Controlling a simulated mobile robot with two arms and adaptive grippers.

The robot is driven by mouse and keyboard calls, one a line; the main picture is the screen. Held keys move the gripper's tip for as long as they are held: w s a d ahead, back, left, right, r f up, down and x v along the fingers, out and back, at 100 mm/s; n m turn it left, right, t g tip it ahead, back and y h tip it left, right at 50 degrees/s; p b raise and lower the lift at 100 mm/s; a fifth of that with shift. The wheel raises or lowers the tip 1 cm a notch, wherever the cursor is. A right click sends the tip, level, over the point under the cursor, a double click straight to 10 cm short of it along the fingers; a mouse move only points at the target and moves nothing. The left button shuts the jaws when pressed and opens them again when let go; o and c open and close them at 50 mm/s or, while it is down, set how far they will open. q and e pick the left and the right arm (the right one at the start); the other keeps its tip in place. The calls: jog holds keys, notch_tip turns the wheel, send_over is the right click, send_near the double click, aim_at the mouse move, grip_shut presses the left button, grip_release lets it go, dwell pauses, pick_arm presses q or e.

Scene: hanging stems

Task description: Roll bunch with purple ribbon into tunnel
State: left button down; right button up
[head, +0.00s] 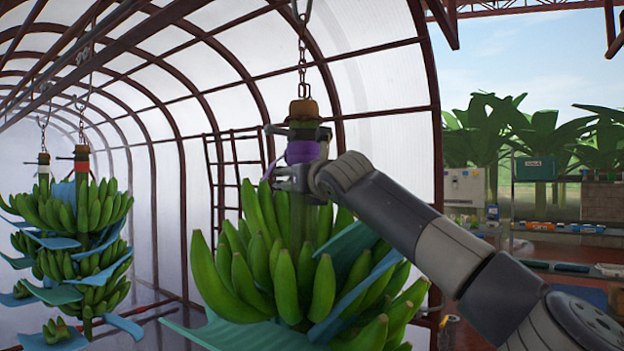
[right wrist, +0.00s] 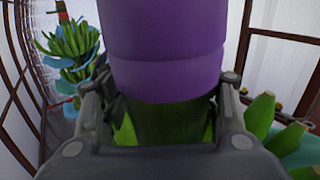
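The bunch with purple ribbon (head: 303,152) hangs upright from a chain in the middle of the head view. Its green bananas (head: 275,265) spread below, with blue sheets between them. The purple ribbon also fills the upper middle of the right wrist view (right wrist: 165,50). My right gripper (head: 290,178) is at the stem, at and just below the ribbon. In the right wrist view its two fingers lie close against both sides of the stem and appear shut on it. The tunnel (head: 375,75), with pale walls and red-brown arched ribs, curves behind and left. My left gripper is not in view.
Two more bunches (head: 85,235) with blue sheets hang at the left inside the tunnel, one with a red band and one with a white band. A ladder-like frame (head: 228,180) stands at the tunnel wall. Plants, boxes and benches are far right.

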send_over(312, 212)
jog(key=shift+s+a+r, duration=0.15)
jog(key=shift+s, duration=0.1)
dwell(0.3)
jog(key=shift+w, duration=0.1)
dwell(0.4)
